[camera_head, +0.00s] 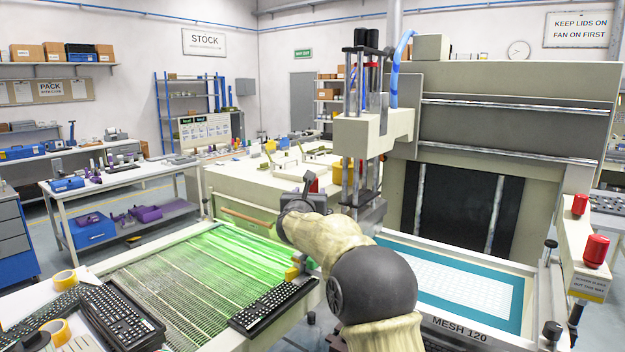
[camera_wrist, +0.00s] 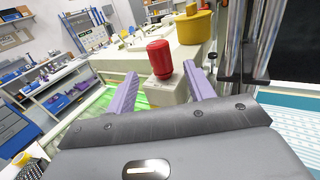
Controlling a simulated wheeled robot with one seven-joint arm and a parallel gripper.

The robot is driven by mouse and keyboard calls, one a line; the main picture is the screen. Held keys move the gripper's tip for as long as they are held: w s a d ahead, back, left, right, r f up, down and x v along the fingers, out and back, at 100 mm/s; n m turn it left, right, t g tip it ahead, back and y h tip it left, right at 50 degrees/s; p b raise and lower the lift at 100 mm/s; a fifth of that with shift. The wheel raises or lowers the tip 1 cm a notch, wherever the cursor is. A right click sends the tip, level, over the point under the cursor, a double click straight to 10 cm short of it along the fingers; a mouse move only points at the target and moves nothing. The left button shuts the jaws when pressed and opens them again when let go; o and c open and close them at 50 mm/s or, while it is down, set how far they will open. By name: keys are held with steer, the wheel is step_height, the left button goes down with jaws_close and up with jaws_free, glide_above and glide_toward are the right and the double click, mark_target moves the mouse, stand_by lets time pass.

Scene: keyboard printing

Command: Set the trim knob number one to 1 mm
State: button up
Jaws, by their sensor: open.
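A red knob (camera_wrist: 160,58) with a ribbed side stands upright on a pale block in the wrist view. My gripper (camera_wrist: 159,76) is open, its two purple fingers on either side of this knob in the picture, with a visible gap at each side. I cannot tell whether the knob is between the fingertips or beyond them. In the head view a small part of a red knob (camera_head: 313,185) shows behind my dark wrist, which hides the rest. No number is readable on it, so I cannot tell which trim knob it is.
A yellow cylinder (camera_wrist: 194,27) stands just behind the red knob, beside the press column (camera_head: 366,125). Two more red knobs (camera_head: 579,204) (camera_head: 595,250) sit on the right bracket. A teal-framed screen (camera_head: 400,243) lies at right, and a keyboard (camera_head: 272,305) lies on the green-lit conveyor (camera_head: 190,265).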

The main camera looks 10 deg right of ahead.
mark_target(312, 186)
steer(key=p+x, duration=0.4)
steer(key=x, duration=0.2)
steer(key=shift+w+d+r, duration=0.1)
steer(key=shift+w+r, duration=0.05)
steer(key=shift+w, duration=0.1)
steer(key=shift+w+d+p, duration=0.25)
steer(key=shift+w+p, duration=0.15)
steer(key=shift+w, duration=0.25)
steer(key=c, duration=0.9)
